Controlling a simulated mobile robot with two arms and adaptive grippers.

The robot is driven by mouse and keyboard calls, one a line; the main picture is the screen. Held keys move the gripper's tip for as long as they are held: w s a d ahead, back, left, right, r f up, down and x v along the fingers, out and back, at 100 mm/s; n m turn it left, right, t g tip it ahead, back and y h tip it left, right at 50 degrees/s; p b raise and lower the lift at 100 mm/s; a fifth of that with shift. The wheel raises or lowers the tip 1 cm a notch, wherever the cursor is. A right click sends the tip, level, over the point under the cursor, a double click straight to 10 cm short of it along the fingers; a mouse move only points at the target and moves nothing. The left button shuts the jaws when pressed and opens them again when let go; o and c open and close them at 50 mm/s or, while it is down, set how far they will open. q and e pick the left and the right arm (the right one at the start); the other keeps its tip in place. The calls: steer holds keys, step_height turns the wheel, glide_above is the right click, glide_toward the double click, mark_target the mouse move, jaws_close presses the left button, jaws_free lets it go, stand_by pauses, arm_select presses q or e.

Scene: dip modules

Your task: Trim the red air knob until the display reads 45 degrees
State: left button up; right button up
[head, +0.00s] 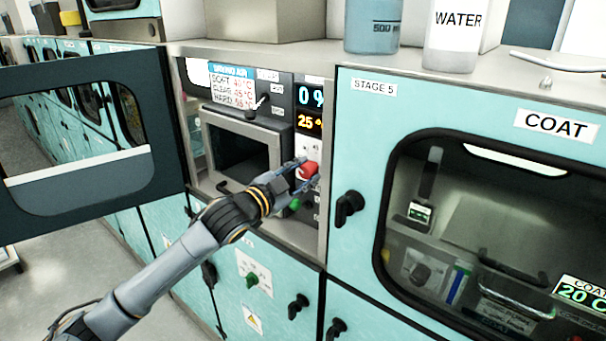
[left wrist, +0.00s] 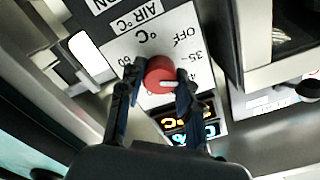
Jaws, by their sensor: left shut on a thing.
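The red air knob (head: 309,169) is on the control strip of the drying-air module. It also shows in the left wrist view (left wrist: 159,74), where its white mark points right, below the 35 label. My left gripper (head: 300,172) is shut on the knob, with a finger on each side of it. The orange display (head: 309,122) reads about 25, its end partly cut off by the door edge. A blue-white display (head: 311,97) above it shows 0 and a percent sign. My right gripper is not in view.
A dark windowed door (head: 85,135) stands open at left. A settings card (head: 232,85) lists soft, clear and hard temperatures. The COAT module (head: 470,190) is close on the right, with a black latch (head: 349,208). A WATER container (head: 455,35) and a beaker (head: 373,25) stand on top.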

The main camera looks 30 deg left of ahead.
arm_select(q)
steer(key=m, duration=0.6)
steer(key=shift+m, duration=0.3)
steer(key=m, duration=0.5)
steer(key=shift+m, duration=0.4)
steer(key=shift+f, duration=0.1)
steer(key=o, duration=1.1)
steer(key=shift+o, duration=0.2)
steer(key=shift+s+a, duration=0.1)
steer(key=shift+s, duration=0.65)
steer(key=s, duration=1)
steer(key=shift+s+a, duration=0.25)
steer(key=shift+a, duration=0.1)
